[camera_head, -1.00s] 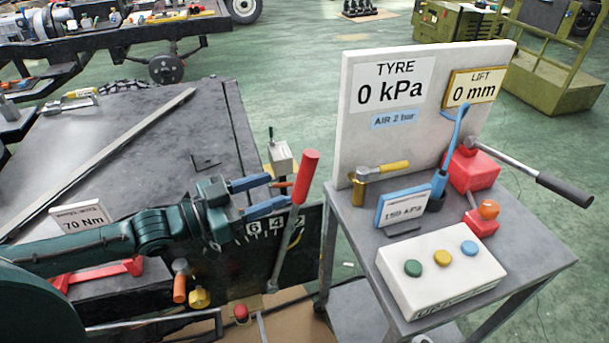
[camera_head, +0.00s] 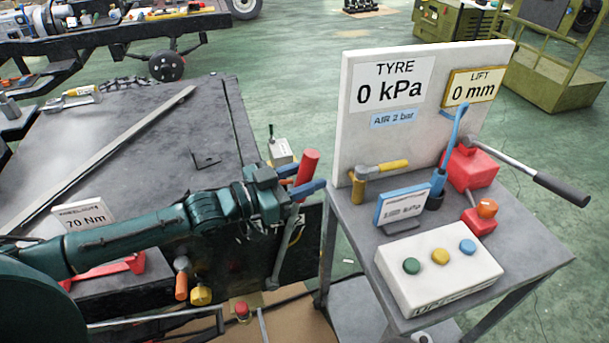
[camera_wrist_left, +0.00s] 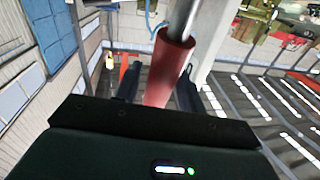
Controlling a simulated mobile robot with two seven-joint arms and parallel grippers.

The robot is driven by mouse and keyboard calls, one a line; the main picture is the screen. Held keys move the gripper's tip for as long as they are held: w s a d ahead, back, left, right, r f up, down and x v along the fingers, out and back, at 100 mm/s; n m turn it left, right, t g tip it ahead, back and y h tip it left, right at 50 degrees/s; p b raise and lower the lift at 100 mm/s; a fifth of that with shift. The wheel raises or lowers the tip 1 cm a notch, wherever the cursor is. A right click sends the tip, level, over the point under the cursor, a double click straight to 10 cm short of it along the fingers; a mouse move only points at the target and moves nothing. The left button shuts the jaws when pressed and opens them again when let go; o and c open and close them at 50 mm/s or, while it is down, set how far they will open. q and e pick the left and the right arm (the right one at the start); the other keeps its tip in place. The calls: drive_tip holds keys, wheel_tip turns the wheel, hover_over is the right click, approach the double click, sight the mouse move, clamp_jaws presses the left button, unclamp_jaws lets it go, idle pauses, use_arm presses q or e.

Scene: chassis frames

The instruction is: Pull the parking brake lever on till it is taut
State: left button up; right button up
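The parking brake lever has a red grip (camera_head: 306,167) on a grey metal shaft (camera_head: 285,250) and leans up to the right at the right edge of the dark bench. My left gripper (camera_head: 300,180) is at the red grip, with one blue finger behind it and one in front. In the left wrist view, the red grip (camera_wrist_left: 170,65) stands between the dark finger parts with a gap visible beside it, so the gripper looks open around it. My right gripper is not in view.
A grey cart (camera_head: 545,262) stands to the right with a white panel, a button box (camera_head: 440,265) and a red jack (camera_head: 472,168). A small grey box (camera_head: 280,152) stands just behind the lever. An orange-handled knob and yellow knob (camera_head: 201,295) sit below my arm.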

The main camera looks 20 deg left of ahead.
use_arm(q)
clamp_jaws()
drive_tip(key=a, duration=0.1)
drive_tip(key=s+a, duration=0.2)
drive_tip(key=shift+a+r+t+h+b, duration=0.1)
drive_tip(key=shift+r+t+h+b, duration=0.25)
drive_tip(key=shift+t+h, duration=0.05)
drive_tip(key=shift+o, duration=1.1)
unclamp_jaws()
drive_tip(key=shift+s, duration=0.1)
drive_tip(key=v, duration=1.3)
